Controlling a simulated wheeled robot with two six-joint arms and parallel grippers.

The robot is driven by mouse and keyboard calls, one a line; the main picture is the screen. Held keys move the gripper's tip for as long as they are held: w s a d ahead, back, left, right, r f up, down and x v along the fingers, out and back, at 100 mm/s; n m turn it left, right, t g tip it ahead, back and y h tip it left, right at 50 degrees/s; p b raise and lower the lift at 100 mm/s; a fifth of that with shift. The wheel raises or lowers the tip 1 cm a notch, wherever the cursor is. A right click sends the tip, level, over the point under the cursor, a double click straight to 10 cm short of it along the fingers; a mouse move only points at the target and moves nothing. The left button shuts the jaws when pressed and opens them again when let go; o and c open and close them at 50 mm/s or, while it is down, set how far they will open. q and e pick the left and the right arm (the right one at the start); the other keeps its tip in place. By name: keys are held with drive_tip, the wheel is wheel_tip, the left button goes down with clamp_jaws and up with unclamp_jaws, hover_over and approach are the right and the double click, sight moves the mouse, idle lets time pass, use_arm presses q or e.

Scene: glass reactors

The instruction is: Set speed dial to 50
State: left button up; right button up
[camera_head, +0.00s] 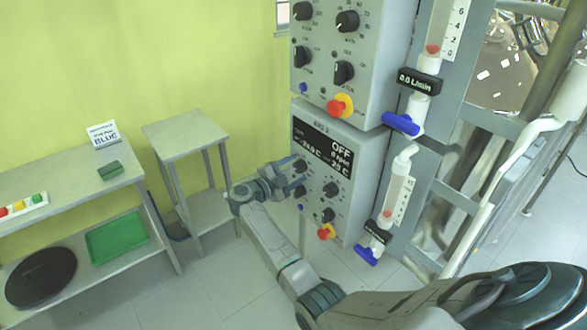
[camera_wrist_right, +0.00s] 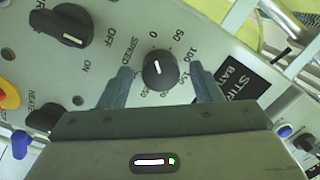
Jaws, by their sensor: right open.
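The speed dial (camera_wrist_right: 161,70) is a round black knob with a white mark, on the grey panel in the right wrist view. Its mark points up, near the 0 of its scale; the 50 stands just right of that. My right gripper (camera_wrist_right: 163,86) is open, with one finger on each side of the dial and a small gap showing at both sides. In the head view my right gripper (camera_head: 284,179) is at the left edge of the lower control box (camera_head: 352,170) and partly hides its left knobs. My left gripper is not in view.
The box's display (camera_head: 325,148) reads OFF and 0 rpm. An OFF/ON switch (camera_wrist_right: 62,26) and a heater switch (camera_wrist_right: 45,117) sit close to the dial. A red stop button (camera_head: 326,231) is lower on the box. A small table (camera_head: 185,135) stands left of my gripper.

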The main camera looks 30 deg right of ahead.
drive_tip(key=c, duration=1)
drive_tip(key=shift+f+m+b, duration=0.2)
drive_tip(key=shift+m+b, duration=0.3)
drive_tip(key=shift+b, duration=0.4)
drive_tip(key=m+b, duration=0.6)
drive_tip(key=b, duration=0.4)
drive_tip(key=shift+f+h, duration=0.15)
drive_tip(key=shift+h, duration=0.15)
drive_tip(key=shift+m+b, duration=0.7)
drive_tip(key=shift+b, duration=0.1)
drive_tip(key=shift+m+b, duration=0.3)
drive_tip(key=shift+r, duration=0.2)
